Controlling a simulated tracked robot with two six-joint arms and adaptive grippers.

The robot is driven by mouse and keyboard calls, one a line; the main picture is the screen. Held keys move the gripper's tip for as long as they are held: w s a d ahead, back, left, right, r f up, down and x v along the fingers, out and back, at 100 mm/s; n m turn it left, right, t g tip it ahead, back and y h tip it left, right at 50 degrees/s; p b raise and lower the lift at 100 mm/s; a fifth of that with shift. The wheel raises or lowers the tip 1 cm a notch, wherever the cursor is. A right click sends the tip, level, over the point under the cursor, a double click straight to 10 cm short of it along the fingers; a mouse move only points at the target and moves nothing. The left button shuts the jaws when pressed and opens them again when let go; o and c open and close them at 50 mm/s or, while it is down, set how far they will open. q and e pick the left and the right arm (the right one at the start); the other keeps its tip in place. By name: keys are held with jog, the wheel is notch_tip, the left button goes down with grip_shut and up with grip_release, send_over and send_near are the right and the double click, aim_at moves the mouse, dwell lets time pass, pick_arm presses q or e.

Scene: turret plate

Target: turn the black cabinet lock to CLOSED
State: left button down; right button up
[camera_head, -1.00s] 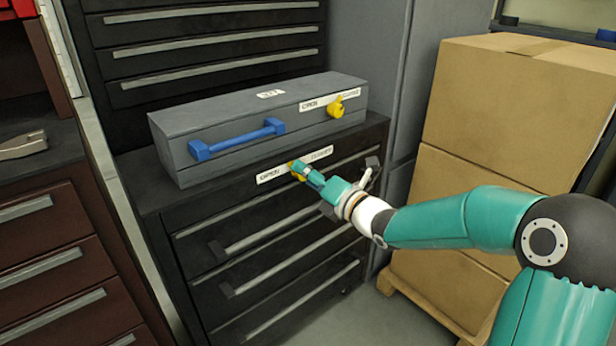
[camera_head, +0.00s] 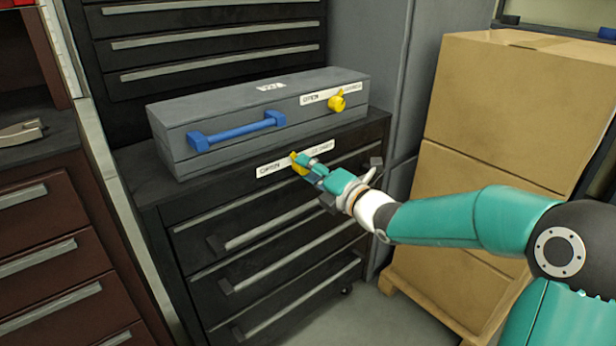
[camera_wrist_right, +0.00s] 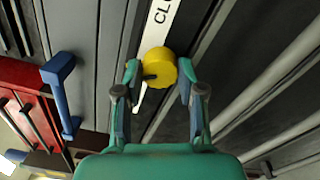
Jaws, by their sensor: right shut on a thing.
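The black cabinet (camera_head: 186,215) has a yellow lock knob (camera_head: 298,167) at its top front edge. A white label strip (camera_head: 270,169) reads OPEN on its left part, with the CLOSED end to the right, blurred. My right gripper (camera_head: 304,165) is shut on this knob, its fingers partly covering it. In the right wrist view the yellow knob (camera_wrist_right: 162,64) sits between the two fingertips, with the letters CL on the label (camera_wrist_right: 160,22) beyond it. The knob's exact angle is hard to tell. My left gripper is not in view.
A grey case (camera_head: 240,105) with a blue handle (camera_head: 236,130) and its own yellow knob (camera_head: 337,102) lies on the cabinet, just behind the lock. Stacked cardboard boxes (camera_head: 490,130) stand at the right. A dark red drawer unit (camera_head: 50,240) stands at the left.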

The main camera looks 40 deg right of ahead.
jog(key=m, duration=0.1)
jog(key=m+b, duration=0.1)
jog(key=m, duration=0.1)
jog(key=shift+d+f+m+b, duration=0.1)
jog(key=shift+f+m+b, duration=0.15)
jog(key=shift+m+b, duration=0.15)
jog(key=m, duration=0.3)
jog(key=shift+m+b, duration=0.3)
jog(key=shift+b, duration=0.05)
jog(key=m, duration=0.3)
jog(key=shift+m, duration=0.4)
jog(key=shift+f+m+h, duration=0.15)
jog(key=shift+m+h, duration=0.15)
jog(key=shift+m, duration=1.8)
jog(key=o, duration=1.1)
jog(key=shift+o, duration=0.2)
jog(key=shift+r, duration=0.2)
jog(key=shift+s, duration=0.15)
jog(key=s, duration=1.1)
jog(key=shift+s+d+f, duration=0.2)
jog(key=shift+s+d, duration=0.2)
